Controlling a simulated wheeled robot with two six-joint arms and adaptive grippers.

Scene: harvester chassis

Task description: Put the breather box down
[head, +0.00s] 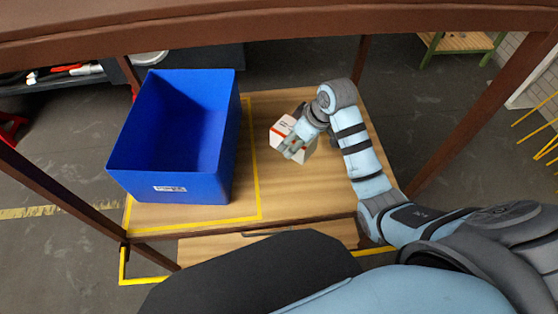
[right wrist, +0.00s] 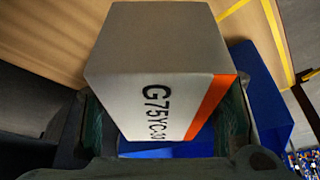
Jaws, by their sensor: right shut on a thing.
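The breather box (head: 281,127) is a small white carton with an orange stripe. In the head view it is at my right gripper (head: 294,147), over the wooden tabletop (head: 330,192) to the right of the blue bin. In the right wrist view the box (right wrist: 155,75) fills the middle, with dark lettering reading G75YC and more. My right gripper (right wrist: 165,135) is shut on it, one finger on each side. I cannot tell whether the underside of the box touches the tabletop. My left gripper is not in view.
A large empty blue bin (head: 221,165) stands on the left of the table inside a yellow outline (head: 258,190). Brown frame posts (head: 360,60) surround the table. Bare wood lies to the right of the bin around the box.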

